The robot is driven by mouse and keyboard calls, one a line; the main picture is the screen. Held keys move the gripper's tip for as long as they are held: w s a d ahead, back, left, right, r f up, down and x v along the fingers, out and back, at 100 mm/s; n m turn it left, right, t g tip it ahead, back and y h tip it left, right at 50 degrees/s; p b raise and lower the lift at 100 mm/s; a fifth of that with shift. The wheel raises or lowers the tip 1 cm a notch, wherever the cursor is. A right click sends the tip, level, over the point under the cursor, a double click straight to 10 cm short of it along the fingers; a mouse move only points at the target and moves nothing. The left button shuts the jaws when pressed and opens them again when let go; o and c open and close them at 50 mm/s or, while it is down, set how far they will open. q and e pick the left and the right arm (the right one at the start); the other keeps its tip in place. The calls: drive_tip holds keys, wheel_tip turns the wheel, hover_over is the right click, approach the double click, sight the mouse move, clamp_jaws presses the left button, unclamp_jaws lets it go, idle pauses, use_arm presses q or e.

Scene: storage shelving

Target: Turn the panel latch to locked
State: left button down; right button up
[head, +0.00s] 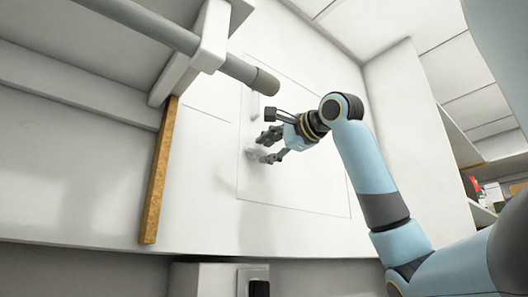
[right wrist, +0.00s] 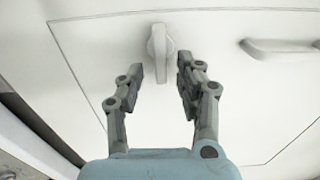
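The panel (head: 305,170) is a white square outlined on the white wall, and it fills most of the right wrist view (right wrist: 95,55). The latch (right wrist: 158,42) is a small white knob with a raised grip, pointing nearly straight up and down in the right wrist view. In the head view the latch (head: 252,152) is pale and partly hidden by my gripper. My right gripper (right wrist: 160,66) is open at the latch, one finger on each side of the grip's lower part, with visible gaps. It also shows in the head view (head: 264,147). My left gripper is not in view.
A white bar handle (right wrist: 275,47) sits on the panel to the right of the latch. In the head view, a grey rod (head: 250,75) in a white bracket (head: 208,45) juts in above left. A brown upright strip (head: 160,175) stands at left, and shelves (head: 480,165) at right.

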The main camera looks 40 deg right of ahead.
drive_tip(key=shift+s+a, duration=0.15)
drive_tip(key=shift+s, duration=1.35)
drive_tip(key=shift+s+a, duration=0.15)
drive_tip(key=shift+s, duration=1.3)
